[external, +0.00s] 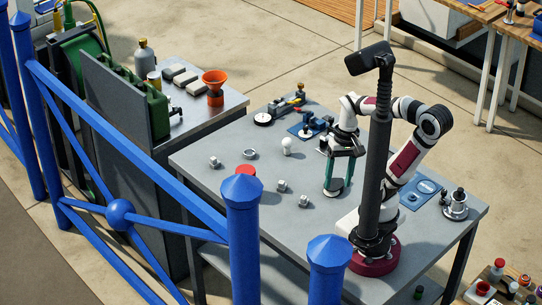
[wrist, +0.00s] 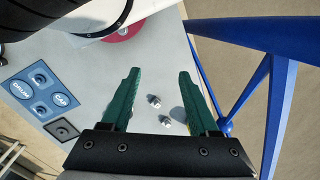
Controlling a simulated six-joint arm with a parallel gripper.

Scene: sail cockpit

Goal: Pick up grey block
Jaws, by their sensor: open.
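No single piece is plainly the grey block. Small grey metal pieces lie on the grey table: one at the left (external: 215,162), one near the middle front (external: 282,186) and one closer to the front edge (external: 304,201). In the wrist view, two small grey pieces, an upper one (wrist: 154,101) and a lower one (wrist: 166,121), show between my fingers. My gripper (external: 338,190) has green fingers pointing down over the table, right of the small pieces. In the wrist view my gripper (wrist: 160,74) is open and empty.
A red disc (external: 245,172), a ring (external: 249,153) and a white bulb-shaped piece (external: 287,145) stand left of my gripper. A blue labelled panel (wrist: 41,90) lies on the table. Blue railing (external: 130,125) runs along the front.

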